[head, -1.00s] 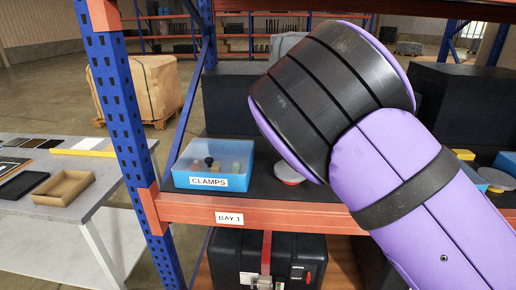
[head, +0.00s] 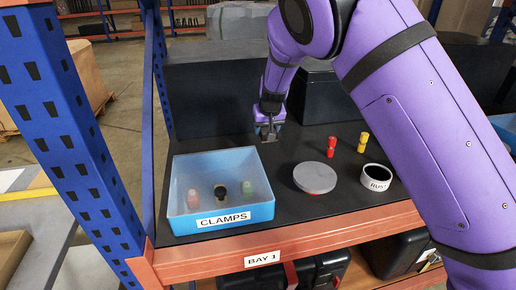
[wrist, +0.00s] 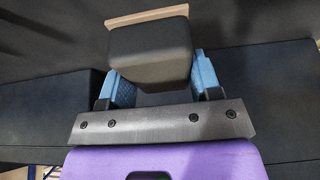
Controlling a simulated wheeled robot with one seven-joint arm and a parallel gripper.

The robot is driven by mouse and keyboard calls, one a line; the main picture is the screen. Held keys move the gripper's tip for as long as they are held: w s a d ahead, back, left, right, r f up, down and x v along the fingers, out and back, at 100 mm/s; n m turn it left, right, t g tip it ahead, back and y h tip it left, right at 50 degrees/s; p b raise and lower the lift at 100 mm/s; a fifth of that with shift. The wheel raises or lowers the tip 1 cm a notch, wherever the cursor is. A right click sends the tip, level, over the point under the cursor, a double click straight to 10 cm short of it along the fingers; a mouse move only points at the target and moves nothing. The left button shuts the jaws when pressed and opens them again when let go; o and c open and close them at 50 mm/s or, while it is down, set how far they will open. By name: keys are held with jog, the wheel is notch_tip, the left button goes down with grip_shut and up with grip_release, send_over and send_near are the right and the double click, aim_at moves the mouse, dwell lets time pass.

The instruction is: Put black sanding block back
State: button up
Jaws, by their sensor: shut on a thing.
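In the wrist view, a black block (wrist: 150,52) with a thin tan strip along its far edge sits between the two blue fingers of my gripper (wrist: 160,80). My gripper is shut on it. In the head view, my gripper (head: 268,130) points down at the back of the black shelf surface (head: 290,160), behind the blue CLAMPS bin (head: 222,213). The block is barely visible there, mostly hidden by my gripper. I cannot tell whether it touches the shelf.
A grey round disc (head: 315,177), a white cup-like holder labelled RUST (head: 375,180), a red bottle (head: 331,146) and a yellow bottle (head: 363,142) stand to the right. Dark boxes (head: 210,95) close off the back. A blue upright (head: 75,130) is at left.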

aim_at(265, 152)
notch_tip(265, 152, down, 8)
jog(key=shift+f, duration=0.1)
dwell(0.4)
jog(key=o, duration=1.1)
jog(key=shift+c, duration=0.2)
jog(key=v, duration=1.2)
jog(key=shift+s+d, duration=0.1)
